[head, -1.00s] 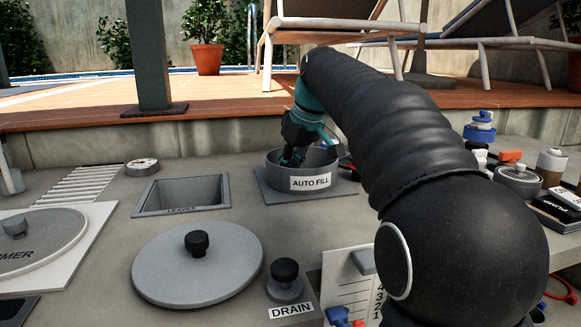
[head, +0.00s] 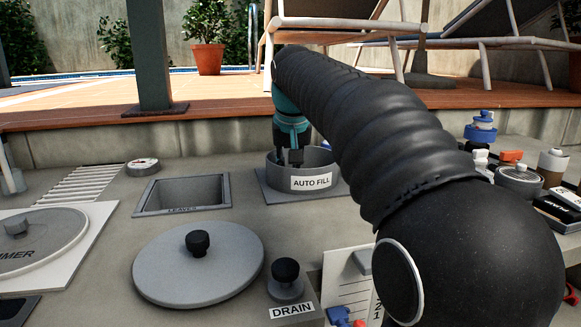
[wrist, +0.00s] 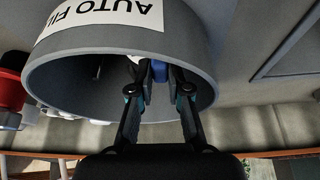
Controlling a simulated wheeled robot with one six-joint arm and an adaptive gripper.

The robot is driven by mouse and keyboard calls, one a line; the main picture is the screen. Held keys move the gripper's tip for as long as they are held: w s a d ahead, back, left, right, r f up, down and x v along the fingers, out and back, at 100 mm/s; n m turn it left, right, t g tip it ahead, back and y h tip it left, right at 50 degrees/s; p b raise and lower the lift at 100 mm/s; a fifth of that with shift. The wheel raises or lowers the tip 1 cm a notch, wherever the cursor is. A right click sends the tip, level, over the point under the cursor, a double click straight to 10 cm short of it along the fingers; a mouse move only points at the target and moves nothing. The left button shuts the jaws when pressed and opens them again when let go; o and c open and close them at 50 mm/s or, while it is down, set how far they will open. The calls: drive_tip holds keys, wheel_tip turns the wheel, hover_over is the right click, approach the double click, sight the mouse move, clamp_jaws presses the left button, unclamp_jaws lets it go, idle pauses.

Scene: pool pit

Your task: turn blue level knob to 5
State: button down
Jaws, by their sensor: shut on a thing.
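The grey round AUTO FILL cup (head: 318,183) stands on the deck in the head view; its rim and label also show upside down in the wrist view (wrist: 60,75). My gripper (head: 290,160) reaches down into the cup from above. In the wrist view my gripper (wrist: 157,72) has its two dark fingers inside the cup, shut on the blue level knob (wrist: 160,71). Only a small blue part of the knob shows between the fingers. In the head view the cup wall and fingers hide it. No number 5 mark is visible at the knob.
The open LEAVES pit (head: 183,194) lies left of the cup. A grey round lid (head: 198,270) and the DRAIN knob (head: 286,278) are in front. A numbered board (head: 348,286) stands beside the drain. Bottles and other small items (head: 520,180) crowd the right.

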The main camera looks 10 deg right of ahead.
drive_tip(key=m+h, duration=0.1)
drive_tip(key=m, duration=0.2)
drive_tip(key=m+g+h, duration=0.1)
drive_tip(key=m, duration=0.3)
drive_tip(key=shift+w+a, duration=0.1)
drive_tip(key=shift+a, duration=0.1)
drive_tip(key=m+g, duration=0.1)
drive_tip(key=m, duration=0.1)
drive_tip(key=m+h, duration=0.1)
drive_tip(key=m, duration=0.1)
drive_tip(key=shift+m+g+h, duration=0.3)
drive_tip(key=shift+m+g, duration=0.1)
drive_tip(key=shift+w+m+g, duration=0.1)
drive_tip(key=shift+m+g, duration=0.5)
drive_tip(key=shift+m, duration=1)
drive_tip(key=c, duration=1.1)
unclamp_jaws()
